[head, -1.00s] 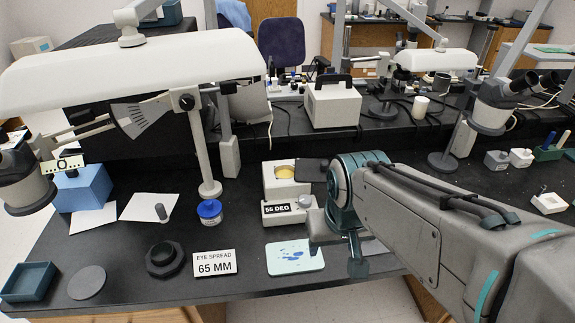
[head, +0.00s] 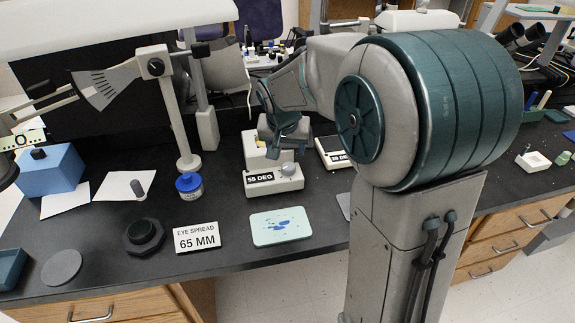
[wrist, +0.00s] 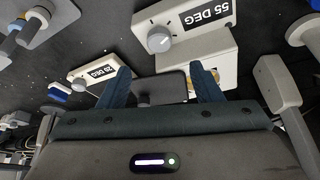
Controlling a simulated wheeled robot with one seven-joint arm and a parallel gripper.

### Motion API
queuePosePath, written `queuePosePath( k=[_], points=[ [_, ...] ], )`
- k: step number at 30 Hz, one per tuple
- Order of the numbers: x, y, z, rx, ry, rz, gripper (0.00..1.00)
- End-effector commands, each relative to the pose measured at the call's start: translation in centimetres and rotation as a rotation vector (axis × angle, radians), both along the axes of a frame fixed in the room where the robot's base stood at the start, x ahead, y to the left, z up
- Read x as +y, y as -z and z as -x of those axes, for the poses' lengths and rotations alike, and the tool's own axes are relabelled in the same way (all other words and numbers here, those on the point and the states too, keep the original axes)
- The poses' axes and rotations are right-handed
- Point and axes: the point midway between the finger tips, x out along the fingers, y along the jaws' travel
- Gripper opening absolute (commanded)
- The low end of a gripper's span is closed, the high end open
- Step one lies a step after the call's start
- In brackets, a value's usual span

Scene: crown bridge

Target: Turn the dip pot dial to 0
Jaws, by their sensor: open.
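The dip pot is a white unit (head: 256,189) labelled "55 DEG" on the bench in the head view. Its dial, a round grey knob (head: 288,169), sits to the right of the label. The wrist view shows the label and the dial (wrist: 159,39) at the top, beyond my fingertips. My gripper (wrist: 164,76) is open, with its two blue fingers apart and no dial between them. In the head view my gripper (head: 275,133) is over the back of the unit and hides part of it.
A second white unit (wrist: 98,74) labelled "20 DEG" stands beside the dip pot. A pale blue-stained pad (head: 281,227), a "65 MM" sign (head: 197,237) and a blue-capped jar (head: 189,187) are in front and left. A lamp post (head: 176,120) stands at the left.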

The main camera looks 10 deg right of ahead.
Motion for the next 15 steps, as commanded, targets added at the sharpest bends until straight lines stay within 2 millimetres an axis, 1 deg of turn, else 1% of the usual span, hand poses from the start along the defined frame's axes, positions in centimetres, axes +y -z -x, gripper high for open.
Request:
queuePosePath(
  k=[1,7,12,15],
  points=[
    [-0.2,1.3,-0.4,0.006,0.001,0.001,0.59],
    [-0.8,5.4,-1.9,0.007,0.002,0.001,0.59],
    [-1.2,8.0,-2.9,0.006,0.001,0.001,0.59],
    [-1.3,9.0,-3.4,0.003,0.001,0.001,0.59]
  ],
)
